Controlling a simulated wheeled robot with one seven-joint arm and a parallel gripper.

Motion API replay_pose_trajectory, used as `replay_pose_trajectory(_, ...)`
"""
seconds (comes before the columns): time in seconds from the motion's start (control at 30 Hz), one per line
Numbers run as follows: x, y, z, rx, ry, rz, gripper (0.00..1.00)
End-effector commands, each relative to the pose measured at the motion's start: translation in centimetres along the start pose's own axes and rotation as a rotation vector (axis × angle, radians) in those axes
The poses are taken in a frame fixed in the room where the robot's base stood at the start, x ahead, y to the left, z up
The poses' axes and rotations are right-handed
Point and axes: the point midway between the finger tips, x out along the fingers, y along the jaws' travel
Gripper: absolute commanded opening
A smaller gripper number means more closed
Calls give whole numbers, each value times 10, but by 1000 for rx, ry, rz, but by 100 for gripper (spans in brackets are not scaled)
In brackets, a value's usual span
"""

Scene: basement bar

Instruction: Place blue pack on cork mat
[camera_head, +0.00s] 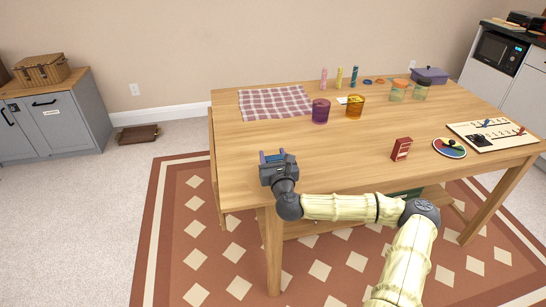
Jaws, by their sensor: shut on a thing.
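My gripper (273,157) is low over the near left part of the wooden table. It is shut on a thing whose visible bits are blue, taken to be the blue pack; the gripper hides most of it. I cannot tell whether the pack touches the table. I cannot make out a cork mat anywhere in this view.
On the wooden table (350,135) are a checked cloth (270,102), a purple cup (320,111), an amber cup (355,106), a red pack (401,149), a round colored disc (449,148) and a white board (490,134). Jars (398,90) stand farther back. The table's middle is clear.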

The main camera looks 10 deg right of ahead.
Motion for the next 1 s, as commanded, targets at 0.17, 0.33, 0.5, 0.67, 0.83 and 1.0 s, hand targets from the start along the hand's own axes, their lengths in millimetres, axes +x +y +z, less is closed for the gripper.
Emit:
replay_pose_trajectory(0.17,0,0,-2,0,0,0,69)
replay_pose_trajectory(0.33,0,0,-2,0,0,0,71)
replay_pose_trajectory(0.5,0,0,0,0,0,0,71)
replay_pose_trajectory(0.67,-9,2,1,0,1,3,71)
replay_pose_trajectory(0.83,-34,0,1,0,1,2,71)
replay_pose_trajectory(1.0,-65,0,1,2,2,1,71)
